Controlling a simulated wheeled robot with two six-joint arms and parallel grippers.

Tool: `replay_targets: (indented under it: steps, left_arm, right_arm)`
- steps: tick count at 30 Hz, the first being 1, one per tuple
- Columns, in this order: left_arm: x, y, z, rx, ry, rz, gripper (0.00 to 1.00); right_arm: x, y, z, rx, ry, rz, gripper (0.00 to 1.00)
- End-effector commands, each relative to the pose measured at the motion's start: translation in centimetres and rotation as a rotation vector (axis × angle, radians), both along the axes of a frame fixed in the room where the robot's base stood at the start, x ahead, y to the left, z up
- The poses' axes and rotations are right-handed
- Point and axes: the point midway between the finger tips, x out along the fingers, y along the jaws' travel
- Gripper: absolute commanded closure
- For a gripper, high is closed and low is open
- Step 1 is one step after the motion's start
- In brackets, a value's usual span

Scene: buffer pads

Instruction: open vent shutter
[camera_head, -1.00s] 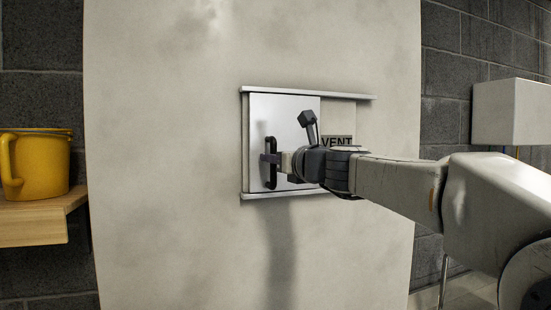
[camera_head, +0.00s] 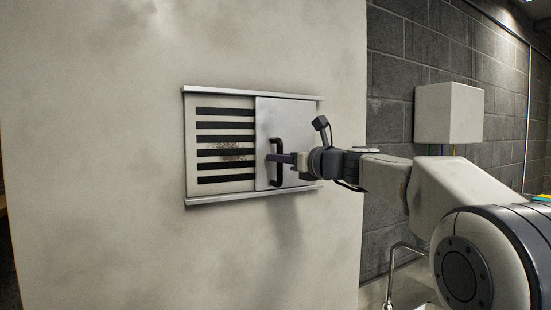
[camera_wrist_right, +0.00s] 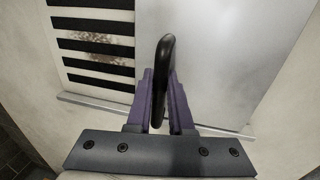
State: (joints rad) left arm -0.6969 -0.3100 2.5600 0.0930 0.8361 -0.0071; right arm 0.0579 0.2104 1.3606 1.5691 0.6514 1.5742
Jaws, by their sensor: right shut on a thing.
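The vent shutter (camera_head: 297,122) is a smooth light-grey sliding panel between two horizontal rails on a pale wall. It stands at the right end of the rails. The black slatted vent grille (camera_head: 225,125) shows uncovered to its left, with a brown stain on it. The shutter's black upright handle (camera_head: 277,178) is near its left edge. My right gripper (camera_head: 272,158) is shut on this handle. In the right wrist view the purple fingers (camera_wrist_right: 160,100) lie on both sides of the handle (camera_wrist_right: 163,75). My left gripper is not in view.
The upper rail (camera_head: 245,91) and lower rail (camera_head: 240,196) bound the panel. A white box (camera_head: 449,112) hangs on the dark block wall at right. A bent metal pipe (camera_head: 392,270) stands below it. The pale wall left of the vent is clear.

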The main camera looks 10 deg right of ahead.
Motion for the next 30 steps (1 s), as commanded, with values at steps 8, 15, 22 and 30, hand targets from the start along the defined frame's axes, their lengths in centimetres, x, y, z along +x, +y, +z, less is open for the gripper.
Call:
replay_targets:
  steps: [8,15,22,30]
  left_arm:
    - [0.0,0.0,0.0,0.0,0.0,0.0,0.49]
    - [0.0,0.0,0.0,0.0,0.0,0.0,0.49]
    - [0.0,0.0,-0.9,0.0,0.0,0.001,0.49]
    - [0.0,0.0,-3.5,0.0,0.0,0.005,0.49]
  right_arm:
    - [0.0,-0.1,0.0,0.001,-0.001,-0.002,0.54]
    - [0.0,-0.2,0.0,0.001,-0.001,-0.003,0.5]
    - [-1.0,-1.0,-0.2,0.001,-0.003,-0.005,0.5]
    - [-5.4,-4.0,-0.3,0.0,-0.005,-0.008,0.5]
